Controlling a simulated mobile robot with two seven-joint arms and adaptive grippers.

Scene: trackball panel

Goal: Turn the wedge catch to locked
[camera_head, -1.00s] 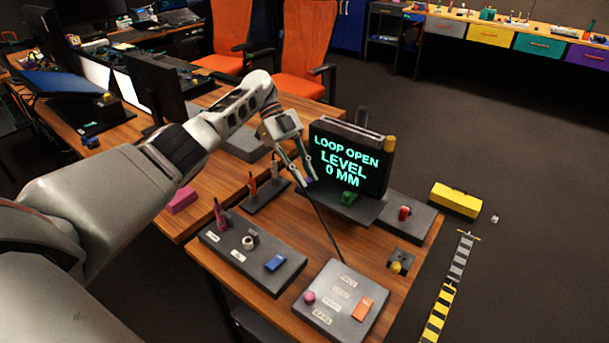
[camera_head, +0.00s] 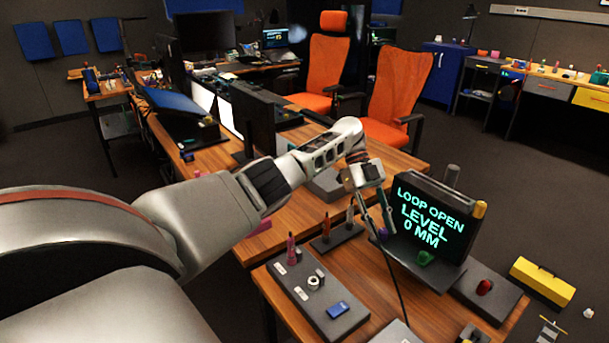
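My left gripper (camera_head: 379,230) hangs fingers down just left of the black display and its stand. Its two thin fingers look apart, with no object clearly between them. A small purple piece (camera_head: 383,233) shows by the fingertips; I cannot tell whether they touch it. The display (camera_head: 432,224) reads "LOOP OPEN LEVEL 0 MM". A green part (camera_head: 425,258) sits on the stand in front of it. A small dark block with a yellow part (camera_head: 474,335) is cut off at the lower edge. I cannot tell which part is the wedge catch. My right gripper is not in view.
A dark panel (camera_head: 322,312) with a pink handle, a round knob and a blue switch lies in front. A red knob on a grey base (camera_head: 490,296) stands right of the display. A dark cable runs below my gripper. A yellow box (camera_head: 542,283) lies farther right.

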